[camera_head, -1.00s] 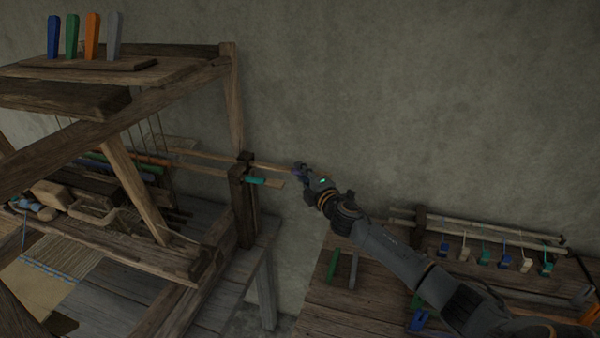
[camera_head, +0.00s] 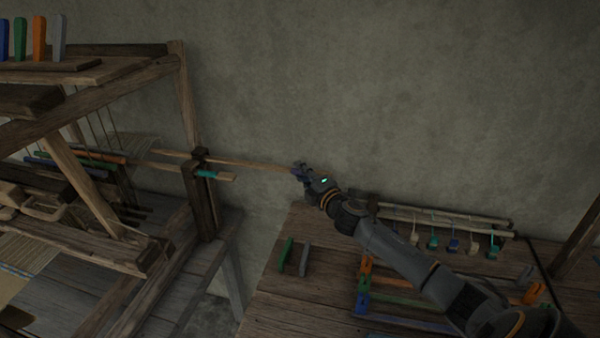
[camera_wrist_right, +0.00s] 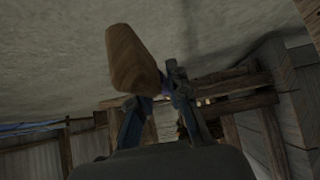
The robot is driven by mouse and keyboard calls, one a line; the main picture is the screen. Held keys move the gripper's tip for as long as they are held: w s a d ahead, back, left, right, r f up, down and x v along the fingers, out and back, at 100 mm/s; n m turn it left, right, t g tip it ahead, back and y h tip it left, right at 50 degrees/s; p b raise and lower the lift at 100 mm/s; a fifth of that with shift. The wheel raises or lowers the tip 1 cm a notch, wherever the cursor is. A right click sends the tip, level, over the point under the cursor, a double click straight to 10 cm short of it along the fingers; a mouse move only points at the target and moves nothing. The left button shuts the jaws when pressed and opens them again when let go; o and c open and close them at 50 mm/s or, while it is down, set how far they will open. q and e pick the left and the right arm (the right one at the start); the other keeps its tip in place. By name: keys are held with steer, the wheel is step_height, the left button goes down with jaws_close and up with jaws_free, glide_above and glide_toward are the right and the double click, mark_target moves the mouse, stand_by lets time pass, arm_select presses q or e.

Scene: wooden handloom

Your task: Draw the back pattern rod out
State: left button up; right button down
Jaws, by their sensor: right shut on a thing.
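The back pattern rod (camera_head: 255,165) is a thin pale wooden rod. It runs level from the loom (camera_head: 185,100) through the top of a dark post (camera_head: 199,190) and out to the right. My right gripper (camera_head: 298,170) is shut on its outer right end. In the right wrist view the rod's thick brown end (camera_wrist_right: 133,62) juts up from between the fingers of the right gripper (camera_wrist_right: 155,105). A second, shorter rod end with a teal band (camera_head: 207,174) sticks out of the same post, nearer the front. My left gripper is not in view.
A wooden table (camera_head: 270,305) stands at the right, with a green and a grey peg (camera_head: 304,259) on it. A rack with small hanging tags (camera_head: 440,230) stands at its back. The wall lies close behind the rod.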

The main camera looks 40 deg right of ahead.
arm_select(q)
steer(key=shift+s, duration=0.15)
arm_select(e)
steer(key=shift+f, duration=0.2)
steer(key=c, duration=1.4)
jaws_free()
steer(key=shift+s+d, duration=0.1)
steer(key=shift+o, duration=0.7)
steer(key=shift+s+d+r, duration=0.1)
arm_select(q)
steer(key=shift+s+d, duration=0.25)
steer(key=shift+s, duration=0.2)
arm_select(e)
steer(key=shift+s, duration=0.1)
steer(key=shift+s, duration=0.35)
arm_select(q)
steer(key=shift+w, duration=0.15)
arm_select(e)
steer(key=s, duration=1.1)
steer(key=shift+a, duration=0.45)
